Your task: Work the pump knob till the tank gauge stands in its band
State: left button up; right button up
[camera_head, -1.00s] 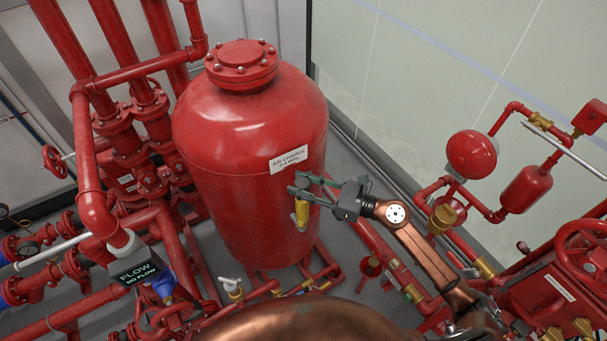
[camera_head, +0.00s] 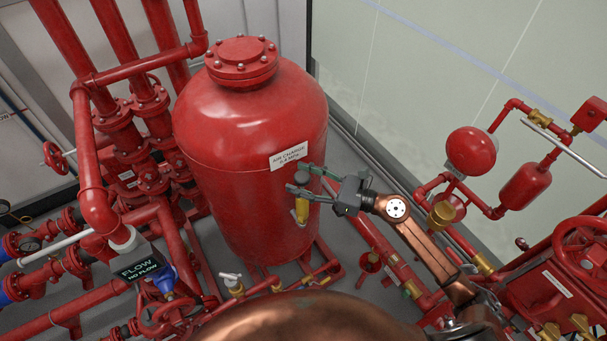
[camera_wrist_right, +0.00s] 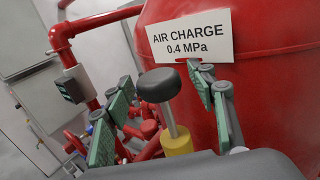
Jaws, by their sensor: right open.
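The pump knob (camera_wrist_right: 159,84) is a black cap on a bright metal rod above a yellow body (camera_wrist_right: 176,141) in the right wrist view. In the head view the knob (camera_head: 302,177) and yellow body (camera_head: 302,210) stand before the red tank (camera_head: 245,135). Its white label (camera_wrist_right: 190,38) reads "AIR CHARGE 0.4 MPa". My right gripper (camera_head: 305,179) is open, with its green-padded fingers on either side of the knob. In the wrist view gaps show between knob and fingers. I cannot make out the tank gauge. My left gripper is out of view.
Red pipes and flanges (camera_head: 130,130) fill the left side, with a "FLOW / NO FLOW" box (camera_head: 142,268). A silver-handled valve (camera_head: 232,282) is low in front of the tank. More red pipework and a red handwheel (camera_head: 585,245) stand at the right.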

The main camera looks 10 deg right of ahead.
jog(key=shift+s+d+f+b, duration=0.15)
jog(key=shift+s+d+b, duration=0.25)
jog(key=shift+d, duration=0.25)
jog(key=b+v, duration=0.1)
jog(key=v, duration=0.1)
jog(key=b+v, duration=0.1)
jog(key=v, duration=0.1)
jog(key=shift+s+d+r, duration=0.2)
